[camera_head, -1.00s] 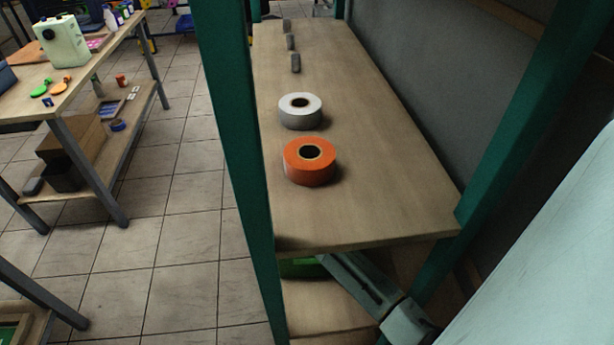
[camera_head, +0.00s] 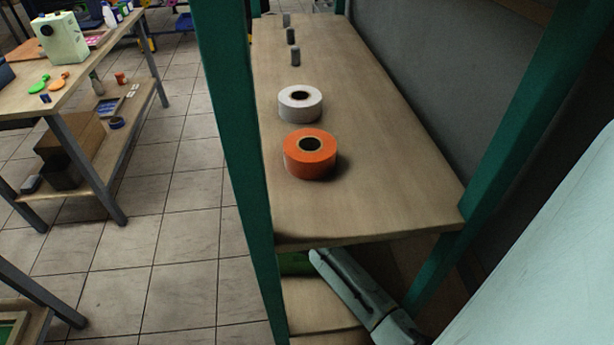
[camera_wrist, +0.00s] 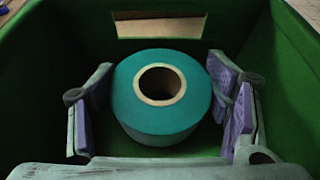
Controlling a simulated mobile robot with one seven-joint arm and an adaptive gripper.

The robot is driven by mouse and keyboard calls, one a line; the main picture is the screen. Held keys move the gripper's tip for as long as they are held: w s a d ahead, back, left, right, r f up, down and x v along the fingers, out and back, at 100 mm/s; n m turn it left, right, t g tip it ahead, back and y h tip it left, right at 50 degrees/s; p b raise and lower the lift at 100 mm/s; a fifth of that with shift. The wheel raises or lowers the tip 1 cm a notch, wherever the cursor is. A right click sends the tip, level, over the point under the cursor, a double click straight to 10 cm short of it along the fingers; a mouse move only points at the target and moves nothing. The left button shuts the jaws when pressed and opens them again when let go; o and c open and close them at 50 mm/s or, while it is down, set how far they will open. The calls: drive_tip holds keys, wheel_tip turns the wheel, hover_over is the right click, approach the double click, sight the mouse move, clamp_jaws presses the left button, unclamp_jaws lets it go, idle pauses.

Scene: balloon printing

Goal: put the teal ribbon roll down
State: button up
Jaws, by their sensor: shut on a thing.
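The teal ribbon roll (camera_wrist: 126,100) is in the wrist view, upright with its round hole facing me. My gripper (camera_wrist: 160,85) is shut on it, with one purple-padded finger at each side. The roll is inside a green bin (camera_wrist: 48,95) whose walls surround it and my fingers. I cannot tell whether the roll touches the bin floor. In the head view the green bin (camera_head: 296,263) shows only partly, under the upper shelf, and the roll and my fingertips are hidden there.
The upper shelf board (camera_head: 390,190) holds an orange roll (camera_head: 310,155), a white roll (camera_head: 300,104) and small grey pieces at the back. Green posts (camera_head: 225,130) frame the shelf. A workbench (camera_head: 100,75) with a pale green machine stands at the left across open tiled floor.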

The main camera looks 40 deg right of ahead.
drive_tip(key=o, duration=1.2)
drive_tip(key=shift+r, duration=0.1)
